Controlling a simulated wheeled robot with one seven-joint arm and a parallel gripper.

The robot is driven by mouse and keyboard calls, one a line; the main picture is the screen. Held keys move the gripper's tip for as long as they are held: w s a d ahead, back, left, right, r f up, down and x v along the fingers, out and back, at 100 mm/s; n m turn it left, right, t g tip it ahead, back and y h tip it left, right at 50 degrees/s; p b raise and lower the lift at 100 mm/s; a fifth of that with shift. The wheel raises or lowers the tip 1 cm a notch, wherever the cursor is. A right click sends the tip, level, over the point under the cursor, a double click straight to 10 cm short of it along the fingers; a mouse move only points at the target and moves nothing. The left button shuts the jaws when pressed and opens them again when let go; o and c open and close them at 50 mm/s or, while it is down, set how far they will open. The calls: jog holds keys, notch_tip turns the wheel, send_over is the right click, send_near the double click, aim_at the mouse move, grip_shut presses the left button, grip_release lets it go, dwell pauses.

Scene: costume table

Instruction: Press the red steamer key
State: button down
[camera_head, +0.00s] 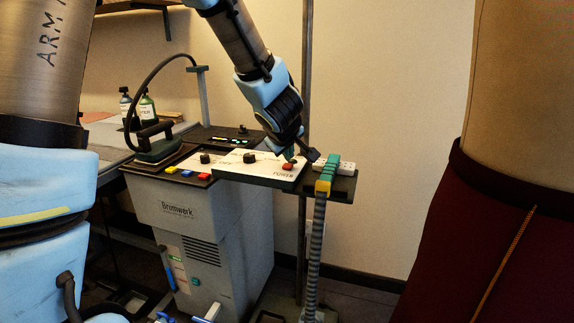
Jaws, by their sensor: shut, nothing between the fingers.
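The steamer (195,215) is a grey cabinet marked Bromwerk, with a white control panel on top. My gripper (291,158) is shut and empty, pointing down just above the red key. I cannot tell whether its tips touch the key. Another red key (203,177) lies in a row with a blue key (187,173) and a yellow key (171,170) at the panel's front left. Black knobs (249,157) stand on the panel.
A teal and yellow block (328,172) and a white power strip (343,167) lie on the shelf right of the key. An iron (157,146) with a hose stands left. A dark red garment form (490,240) fills the right. A thin pole (305,80) rises behind my gripper.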

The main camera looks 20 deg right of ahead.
aim_at(288, 167)
jog(key=shift+f, duration=0.4)
jog(key=shift+f+b, duration=0.2)
jog(key=shift+b, duration=0.15)
jog(key=shift+r, duration=0.1)
jog(key=shift+r+p, duration=0.6)
jog(key=shift+p, duration=0.2)
notch_tip(288, 167, up, 6)
jog(key=p, duration=0.6)
dwell(0.4)
